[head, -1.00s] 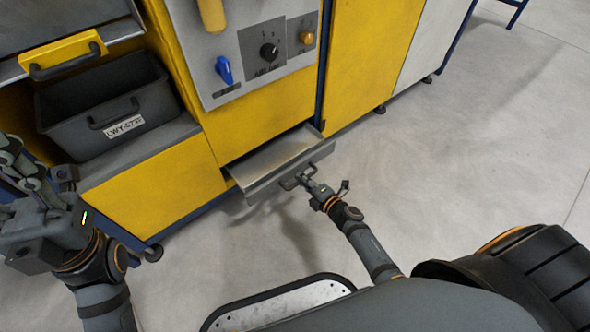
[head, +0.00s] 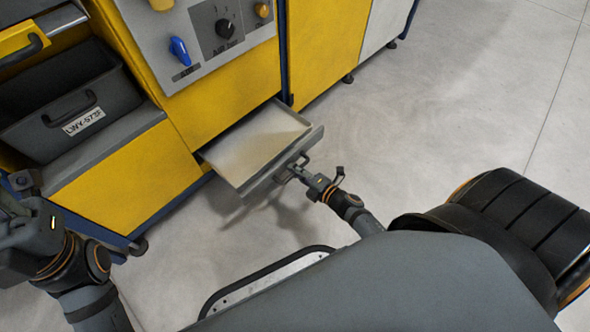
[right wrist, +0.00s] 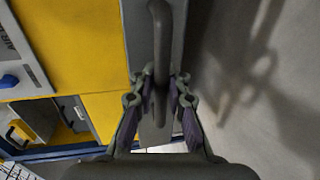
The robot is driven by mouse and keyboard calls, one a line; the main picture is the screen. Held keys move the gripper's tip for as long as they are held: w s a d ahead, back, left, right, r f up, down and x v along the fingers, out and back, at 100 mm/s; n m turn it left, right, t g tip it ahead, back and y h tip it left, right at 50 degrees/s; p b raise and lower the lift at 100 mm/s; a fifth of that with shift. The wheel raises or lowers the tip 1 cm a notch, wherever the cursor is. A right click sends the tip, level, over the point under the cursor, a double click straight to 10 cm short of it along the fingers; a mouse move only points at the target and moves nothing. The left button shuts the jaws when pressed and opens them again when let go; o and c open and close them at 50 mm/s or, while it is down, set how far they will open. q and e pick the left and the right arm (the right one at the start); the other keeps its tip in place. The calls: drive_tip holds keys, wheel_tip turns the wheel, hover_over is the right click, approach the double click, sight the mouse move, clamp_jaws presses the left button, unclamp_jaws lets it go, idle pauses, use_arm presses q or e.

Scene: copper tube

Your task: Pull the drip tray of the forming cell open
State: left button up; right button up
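The drip tray (head: 262,142) is a shallow metal drawer low in the yellow forming cell (head: 236,92). It stands well out from the cell, and its inside looks empty. My right gripper (head: 298,172) is at the handle on the tray's front. In the right wrist view the handle bar (right wrist: 160,50) runs between the two fingers of my right gripper (right wrist: 160,95), which appear closed on it. My left gripper (head: 22,205) is at the left edge of the head view, away from the tray, partly cut off; its fingers are not clear.
A dark grey bin (head: 65,115) with a label sits on a ledge left of the tray. Open floor (head: 450,130) lies to the right.

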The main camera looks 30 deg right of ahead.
drive_tip(key=o, duration=0.3)
drive_tip(key=shift+o, duration=0.2)
drive_tip(key=v, duration=1.2)
